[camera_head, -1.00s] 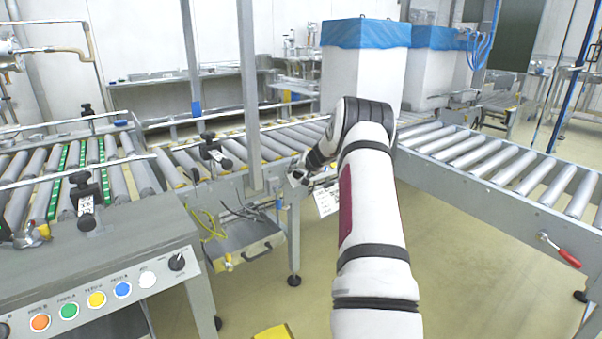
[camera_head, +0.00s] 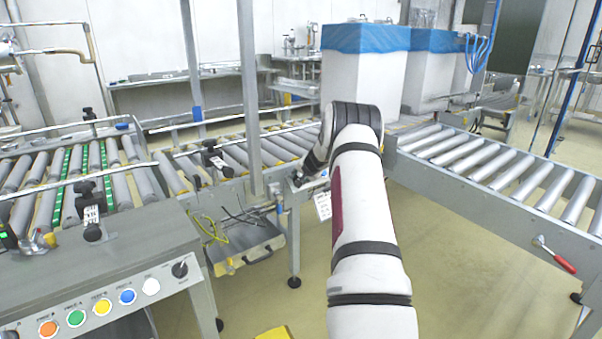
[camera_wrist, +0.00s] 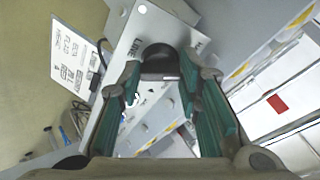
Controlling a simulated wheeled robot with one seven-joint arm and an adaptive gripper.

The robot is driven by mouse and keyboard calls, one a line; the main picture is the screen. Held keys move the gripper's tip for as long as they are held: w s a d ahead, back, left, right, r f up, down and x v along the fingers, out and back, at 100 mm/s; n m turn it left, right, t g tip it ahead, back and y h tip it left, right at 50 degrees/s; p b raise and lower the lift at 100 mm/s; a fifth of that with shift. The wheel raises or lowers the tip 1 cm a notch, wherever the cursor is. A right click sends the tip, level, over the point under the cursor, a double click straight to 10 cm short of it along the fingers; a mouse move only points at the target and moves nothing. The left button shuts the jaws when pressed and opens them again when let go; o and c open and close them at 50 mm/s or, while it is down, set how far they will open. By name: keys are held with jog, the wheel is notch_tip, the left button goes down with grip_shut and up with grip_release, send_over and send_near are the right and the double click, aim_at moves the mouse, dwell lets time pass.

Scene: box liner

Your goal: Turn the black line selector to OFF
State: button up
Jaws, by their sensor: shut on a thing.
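The black line selector (camera_wrist: 158,53) is a dark, rounded knob on a pale grey box (camera_wrist: 143,28) with small "LINE" lettering, seen in the wrist view. My gripper (camera_wrist: 160,72) has its green-padded fingers on either side of the knob and is shut on it. The fingertips cover the knob's sides, and I cannot read which mark it points to. In the head view my gripper (camera_head: 298,179) is small beside the conveyor frame, partly hidden by my arm, and the selector cannot be made out there.
A white printed label (camera_wrist: 75,45) hangs beside the box. A console (camera_head: 150,262) with coloured buttons and another black knob (camera_head: 180,269) stands at the left. Roller conveyors (camera_head: 480,160) run behind and to the right. Open floor (camera_head: 470,270) lies right of my arm.

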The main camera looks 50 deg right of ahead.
jog(key=m+p, duration=0.1)
jog(key=p, duration=0.1)
jog(key=m+p, duration=0.2)
jog(key=shift+r+g, duration=0.25)
jog(key=shift+g, duration=0.15)
jog(key=m+p, duration=0.2)
jog(key=p, duration=0.1)
jog(key=shift+f+m+g, duration=0.15)
jog(key=shift+m+g, duration=0.15)
jog(key=shift+f, duration=0.1)
jog(key=o, duration=1.1)
jog(key=shift+o, duration=0.2)
